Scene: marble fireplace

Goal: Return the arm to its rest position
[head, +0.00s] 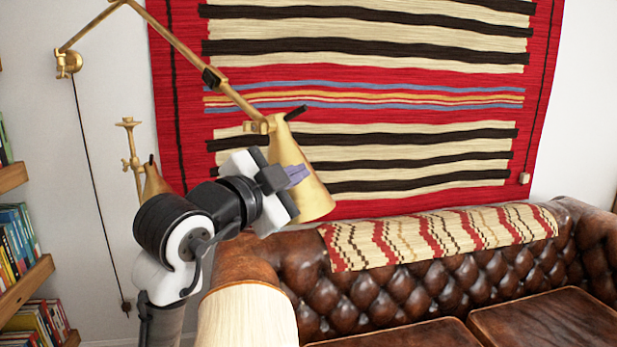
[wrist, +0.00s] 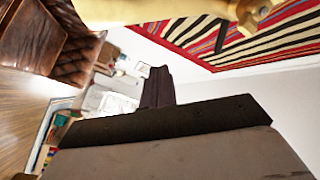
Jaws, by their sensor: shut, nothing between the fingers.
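My gripper (head: 297,175) is shut and empty, raised in the air in the head view. Its purple-grey fingers point right, in front of the brass shade of a wall lamp (head: 314,200). I cannot tell whether the fingers touch the shade. My arm is bent, with its black and white joints to the left of the gripper. In the wrist view the closed fingers (wrist: 158,86) stick up past the dark gripper body.
A brown leather sofa (head: 372,297) with a striped throw (head: 440,236) stands to the right. A striped red rug (head: 365,67) hangs behind on the wall. Bookshelves (head: 25,295) stand at the left. A second brass lamp (head: 155,182) is behind my arm.

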